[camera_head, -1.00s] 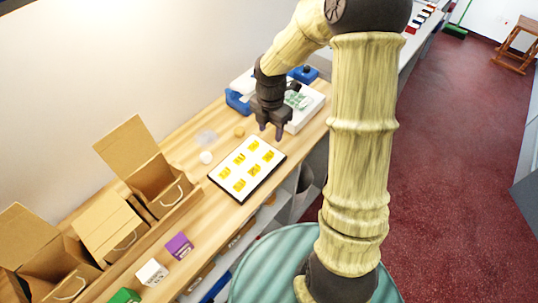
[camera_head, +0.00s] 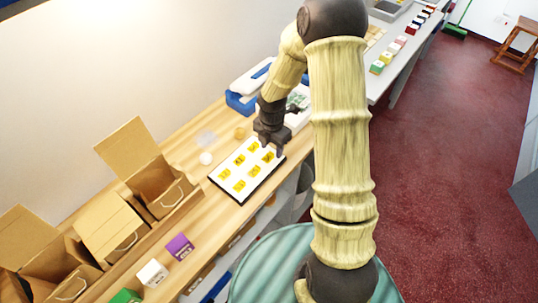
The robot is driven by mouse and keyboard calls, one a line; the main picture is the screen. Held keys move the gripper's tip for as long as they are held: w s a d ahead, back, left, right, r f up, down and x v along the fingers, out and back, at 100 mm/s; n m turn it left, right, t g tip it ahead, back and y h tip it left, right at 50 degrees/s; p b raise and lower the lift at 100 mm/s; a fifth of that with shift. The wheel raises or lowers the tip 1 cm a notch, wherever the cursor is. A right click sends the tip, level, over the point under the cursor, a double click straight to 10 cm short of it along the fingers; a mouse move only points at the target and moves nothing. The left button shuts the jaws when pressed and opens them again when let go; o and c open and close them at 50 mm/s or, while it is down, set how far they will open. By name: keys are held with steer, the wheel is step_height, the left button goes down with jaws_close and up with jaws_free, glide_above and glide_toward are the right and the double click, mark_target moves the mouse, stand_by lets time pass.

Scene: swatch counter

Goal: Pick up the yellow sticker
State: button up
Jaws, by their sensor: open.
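Several yellow stickers (camera_head: 239,185) lie in two columns on a white sheet with a dark edge (camera_head: 247,191) on the wooden counter. My gripper (camera_head: 271,151) points down over the far right end of the sheet, close to the yellow sticker (camera_head: 267,157) there. The jaws are open. I see nothing between the fingertips. The gripper covers a little of the sheet's far corner, and I cannot tell how high above it the fingers are.
Open cardboard boxes (camera_head: 163,186) stand to the left. Purple (camera_head: 180,246) and white (camera_head: 152,272) cubes lie at the near left. A blue bin (camera_head: 240,103) stands behind the gripper.

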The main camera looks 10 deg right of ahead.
steer(key=shift+f, duration=0.65)
steer(key=shift+c, duration=0.3)
steer(key=c, duration=0.8)
